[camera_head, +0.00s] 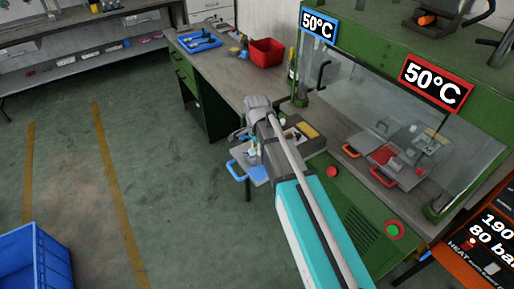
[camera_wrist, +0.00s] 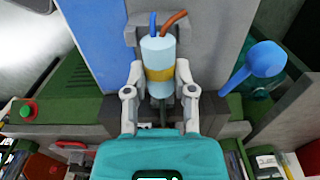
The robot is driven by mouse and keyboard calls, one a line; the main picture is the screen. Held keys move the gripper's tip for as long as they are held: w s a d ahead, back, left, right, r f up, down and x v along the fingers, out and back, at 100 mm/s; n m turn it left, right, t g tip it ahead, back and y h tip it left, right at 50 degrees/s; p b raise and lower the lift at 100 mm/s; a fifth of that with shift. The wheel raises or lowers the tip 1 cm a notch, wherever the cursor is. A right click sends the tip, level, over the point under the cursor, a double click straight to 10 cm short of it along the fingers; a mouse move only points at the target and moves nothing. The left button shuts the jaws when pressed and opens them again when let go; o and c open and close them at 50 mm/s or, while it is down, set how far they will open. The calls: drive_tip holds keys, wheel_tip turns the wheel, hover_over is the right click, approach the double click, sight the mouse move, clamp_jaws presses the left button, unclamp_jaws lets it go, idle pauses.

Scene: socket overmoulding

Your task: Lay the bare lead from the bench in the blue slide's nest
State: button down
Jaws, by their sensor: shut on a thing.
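My gripper (camera_wrist: 161,88) is shut on a light-blue cylindrical lead end (camera_wrist: 158,52) with a yellow band. A blue wire and a copper-brown wire come out of its far end in the wrist view. In the head view my gripper is over the front slide, and my arm hides part of it. The blue slide (camera_head: 260,181) is a grey plate with a blue handle (camera_head: 235,171), pulled out at the front of the green machine. Its nest is largely hidden, and I cannot tell whether the lead touches it.
The green machine (camera_head: 355,215) has a clear guard and 50°C signs. Inside are a red-handled slide (camera_head: 384,155) and an orange handle (camera_head: 351,151). The bench (camera_head: 232,72) behind holds a red bin (camera_head: 266,52) and a blue tray (camera_head: 199,41). A blue crate (camera_head: 35,255) stands on open floor.

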drive_tip(key=shift+c, duration=1.8)
unclamp_jaws()
drive_tip(key=shift+r, duration=0.15)
wheel_tip(320, 180, up, 8)
drive_tip(key=p, duration=0.8)
